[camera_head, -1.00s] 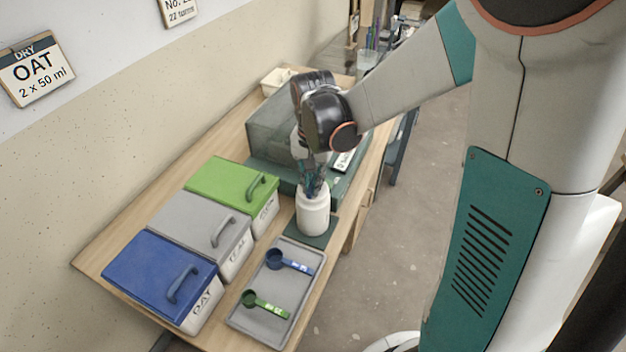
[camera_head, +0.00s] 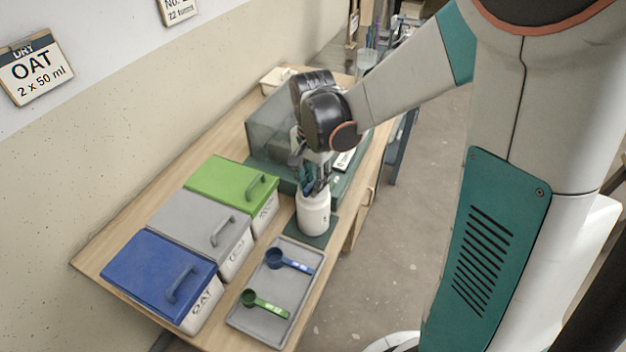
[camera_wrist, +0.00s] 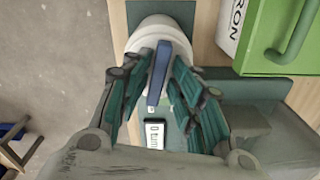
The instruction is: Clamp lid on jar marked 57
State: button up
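A white round jar (camera_head: 313,214) stands upright on a dark green mat (camera_head: 318,238) at the bench's right edge. It also shows at the top of the wrist view (camera_wrist: 160,30); I see no number 57 on it. My gripper (camera_head: 314,188) points down at the jar's top, its teal fingers hiding most of the top. In the wrist view, the fingers (camera_wrist: 162,60) are spread on both sides of an upright blue bar (camera_wrist: 158,75), with narrow gaps. I cannot tell whether this bar is part of a lid or clamp.
Blue (camera_head: 160,272), grey (camera_head: 200,228) and green (camera_head: 232,182) lidded bins stand at left. A grey tray (camera_head: 240,318) holds a blue scoop (camera_head: 290,262) and a green scoop (camera_head: 265,304). A green-grey box (camera_head: 268,130) stands behind the jar. Floor lies right.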

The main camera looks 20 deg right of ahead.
jog(key=shift+r, duration=0.1)
notch_tip(320, 180, up, 12)
jog(key=s+r+n+t, duration=0.1)
jog(key=s+n+t, duration=0.6)
jog(key=s+n, duration=0.4)
jog(key=s, duration=0.3)
jog(key=shift+s+r+n, duration=0.2)
jog(key=shift+r+n, duration=0.1)
dwell(0.5)
dwell(0.9)
